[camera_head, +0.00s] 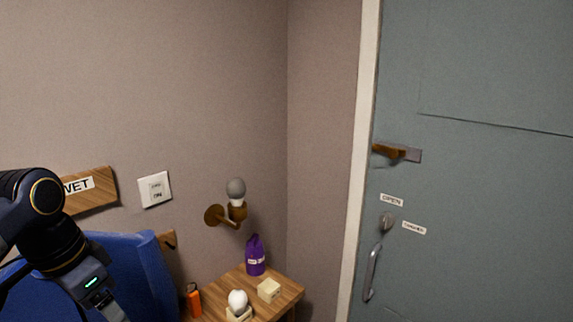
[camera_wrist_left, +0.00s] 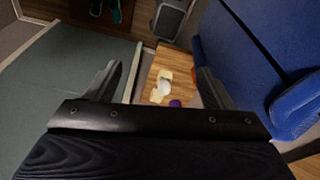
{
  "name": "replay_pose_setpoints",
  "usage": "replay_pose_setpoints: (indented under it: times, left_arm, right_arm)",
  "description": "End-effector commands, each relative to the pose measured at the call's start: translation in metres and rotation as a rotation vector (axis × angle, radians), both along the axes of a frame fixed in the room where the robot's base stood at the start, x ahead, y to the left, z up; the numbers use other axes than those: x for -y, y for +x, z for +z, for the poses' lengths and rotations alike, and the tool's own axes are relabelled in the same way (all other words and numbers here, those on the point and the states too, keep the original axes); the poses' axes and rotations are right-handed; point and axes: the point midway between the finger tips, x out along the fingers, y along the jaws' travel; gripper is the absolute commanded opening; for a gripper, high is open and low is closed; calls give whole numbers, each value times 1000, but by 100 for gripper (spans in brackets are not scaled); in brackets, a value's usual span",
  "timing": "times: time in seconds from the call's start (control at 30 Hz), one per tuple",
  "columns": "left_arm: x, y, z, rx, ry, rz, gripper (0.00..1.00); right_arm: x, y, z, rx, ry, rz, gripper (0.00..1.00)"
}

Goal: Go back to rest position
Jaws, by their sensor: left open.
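My left arm comes in at the lower left of the head view, in front of a blue seat back. Its hand runs off the bottom edge there, so the fingertips are hidden. In the left wrist view my left gripper (camera_wrist_left: 160,82) has its two fingers spread wide apart. Nothing is held between them. A small wooden table shows beyond the gap, well away from the fingers. My right gripper is in neither view.
The wooden table (camera_head: 289,290) carries a purple bag (camera_head: 255,257), a white bulb (camera_head: 238,300), a cream block (camera_head: 269,290) and an orange item (camera_head: 194,301). The blue seat (camera_head: 130,270) is close to my left arm. A grey-green door (camera_head: 470,200) stands at right.

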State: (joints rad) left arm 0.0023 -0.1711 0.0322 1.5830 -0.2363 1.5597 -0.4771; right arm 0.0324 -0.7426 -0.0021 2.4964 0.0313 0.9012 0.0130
Motion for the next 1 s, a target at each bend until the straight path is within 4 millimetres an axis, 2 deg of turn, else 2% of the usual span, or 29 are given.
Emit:
replay_pose_setpoints:
  times: [0.17,0.3,0.4,0.5,0.67,1.0]
  left_arm:
    - [28,-42,-55,79,-118,164,76]
    - [60,-77,-111,140,-254,343,76]
    - [78,-95,-143,165,-333,448,76]
    - [89,-106,-164,178,-385,521,76]
    - [96,-112,-176,185,-417,566,76]
    - [96,-112,-175,184,-416,564,76]
  right_arm:
    - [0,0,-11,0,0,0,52]
    - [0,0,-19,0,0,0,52]
    - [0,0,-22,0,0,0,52]
    - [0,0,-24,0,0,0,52]
    - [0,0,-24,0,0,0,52]
    - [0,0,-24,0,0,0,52]
